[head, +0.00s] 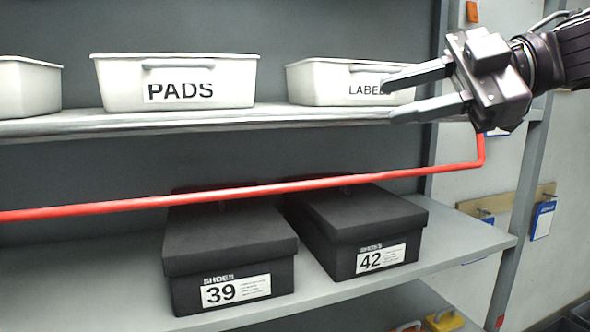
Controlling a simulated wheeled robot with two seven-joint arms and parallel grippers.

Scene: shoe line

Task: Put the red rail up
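The red rail (250,190) runs across the front of the lower shelf, from the left edge of the head view to a bend at the right, where a short part rises toward the shelf above. It passes in front of the tops of the shoe boxes. My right gripper (388,98) is open and empty, in front of the LABELS bin. It is above the rail and apart from it. The rail's left end is outside the view. My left gripper is not in view.
White bins, marked PADS (205,85) and LABELS (325,85), stand on the upper shelf (270,115). Black shoe boxes 39 (230,240) and 42 (360,220) sit on the lower shelf (455,235). A grey post (522,215) stands at the right.

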